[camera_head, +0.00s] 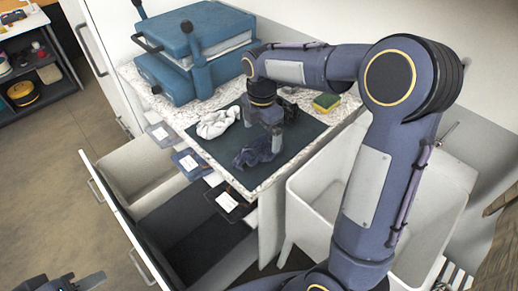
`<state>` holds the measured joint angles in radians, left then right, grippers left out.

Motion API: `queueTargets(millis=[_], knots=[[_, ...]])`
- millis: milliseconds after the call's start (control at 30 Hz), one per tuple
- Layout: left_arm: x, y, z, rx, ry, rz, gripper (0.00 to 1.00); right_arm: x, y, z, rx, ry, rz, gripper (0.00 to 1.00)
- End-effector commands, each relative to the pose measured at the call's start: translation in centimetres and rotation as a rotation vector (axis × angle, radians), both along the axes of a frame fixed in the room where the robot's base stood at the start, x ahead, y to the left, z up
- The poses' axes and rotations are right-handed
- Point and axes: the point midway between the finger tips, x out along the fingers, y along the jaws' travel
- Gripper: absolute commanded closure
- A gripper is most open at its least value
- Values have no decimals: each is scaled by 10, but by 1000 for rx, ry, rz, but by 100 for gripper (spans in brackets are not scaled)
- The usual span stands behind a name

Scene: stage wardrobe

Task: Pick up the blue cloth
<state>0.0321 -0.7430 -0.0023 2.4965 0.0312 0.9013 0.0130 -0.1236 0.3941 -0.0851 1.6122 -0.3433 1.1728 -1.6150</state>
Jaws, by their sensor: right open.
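The blue cloth (255,153) is a dark, crumpled bundle on the dark mat (222,157), near the counter's front. My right gripper (274,143) reaches down from above, its fingertips at the right part of the cloth. It is open; whether it touches the cloth I cannot tell. The fingers partly cover the cloth's far right side. Part of my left gripper (75,283) shows at the bottom left edge, away from the counter; its jaws are not clear.
A crumpled white cloth (217,122) lies left of my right gripper. A yellow-green sponge (326,102) lies at the right. A blue press-like machine (195,50) stands behind. An open drawer (130,222) juts out in front. A white basin (318,190) stands at the right.

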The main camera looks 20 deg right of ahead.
Motion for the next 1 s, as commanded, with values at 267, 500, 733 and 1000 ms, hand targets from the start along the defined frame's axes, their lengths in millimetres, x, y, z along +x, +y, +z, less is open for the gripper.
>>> queueTargets(millis=[267, 500, 733, 1000], knots=[[0, 0, 2, 0, 0, 0, 64, 2, 2, -31, -3, 5, 14, 1], [0, 0, 8, 0, 0, 0, 64, 5, 6, -65, -3, 7, 12, 1], [0, 0, 8, 0, 0, 0, 64, 5, 6, -78, -1, 2, 11, 1], [0, 0, 8, 0, 0, 0, 64, 5, 6, -77, -1, 2, 11, 18]])
